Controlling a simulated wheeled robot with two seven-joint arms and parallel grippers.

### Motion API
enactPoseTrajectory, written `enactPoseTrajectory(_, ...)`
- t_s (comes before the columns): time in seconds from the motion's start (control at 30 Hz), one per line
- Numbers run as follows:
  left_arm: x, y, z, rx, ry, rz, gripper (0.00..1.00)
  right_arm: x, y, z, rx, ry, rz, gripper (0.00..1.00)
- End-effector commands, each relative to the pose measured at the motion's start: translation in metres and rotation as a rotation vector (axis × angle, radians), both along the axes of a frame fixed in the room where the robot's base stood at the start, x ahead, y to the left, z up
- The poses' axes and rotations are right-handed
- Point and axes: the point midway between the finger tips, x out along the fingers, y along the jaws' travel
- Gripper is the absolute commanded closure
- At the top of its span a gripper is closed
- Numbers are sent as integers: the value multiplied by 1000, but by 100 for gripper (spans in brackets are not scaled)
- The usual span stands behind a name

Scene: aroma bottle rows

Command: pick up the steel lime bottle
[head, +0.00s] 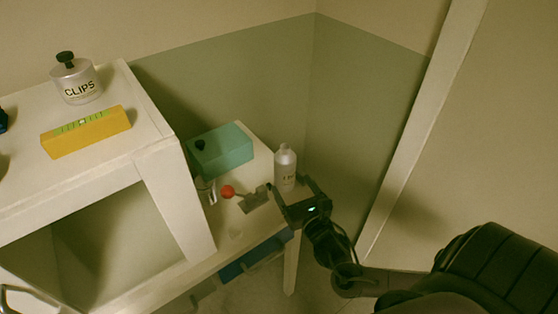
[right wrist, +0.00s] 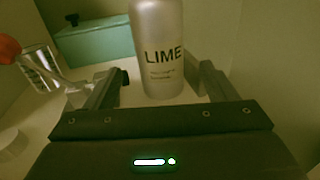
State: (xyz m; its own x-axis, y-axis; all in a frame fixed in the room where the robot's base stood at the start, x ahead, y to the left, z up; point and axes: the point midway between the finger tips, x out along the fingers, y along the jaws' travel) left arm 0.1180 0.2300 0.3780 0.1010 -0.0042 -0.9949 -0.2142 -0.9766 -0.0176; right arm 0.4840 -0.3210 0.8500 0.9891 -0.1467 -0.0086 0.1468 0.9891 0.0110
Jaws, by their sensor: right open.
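The steel lime bottle (head: 286,160) stands upright on the low shelf at the right end, near the wall corner. In the right wrist view the grey bottle (right wrist: 160,30) shows its LIME label facing me. My right gripper (head: 290,188) is open, with its fingers on either side of the lower part of the bottle. In the right wrist view the gripper (right wrist: 160,86) shows a gap beside the bottle on both sides. My left gripper is not in view.
A teal box (head: 221,149), a red ball-shaped item (head: 227,191) and a clear glass (right wrist: 40,68) are left of the bottle. A CLIPS bottle (head: 77,82) and a yellow level (head: 86,132) sit on the higher white unit (head: 20,195). Walls stand behind.

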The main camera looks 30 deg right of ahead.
Motion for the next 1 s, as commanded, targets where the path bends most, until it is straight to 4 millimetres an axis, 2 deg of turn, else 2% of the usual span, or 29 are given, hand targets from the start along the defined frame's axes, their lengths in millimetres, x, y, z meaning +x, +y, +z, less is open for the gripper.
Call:
enactPoseTrajectory(0.17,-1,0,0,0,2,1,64,5,0,3,-13,-5,1,21)
enactPoseTrajectory(0.47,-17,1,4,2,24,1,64,39,-6,7,-12,-6,0,21)
enactPoseTrajectory(0.7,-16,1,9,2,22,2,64,72,-11,8,-13,-5,0,21)
enactPoseTrajectory(1.0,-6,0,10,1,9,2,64,77,-11,7,-11,-2,2,21)
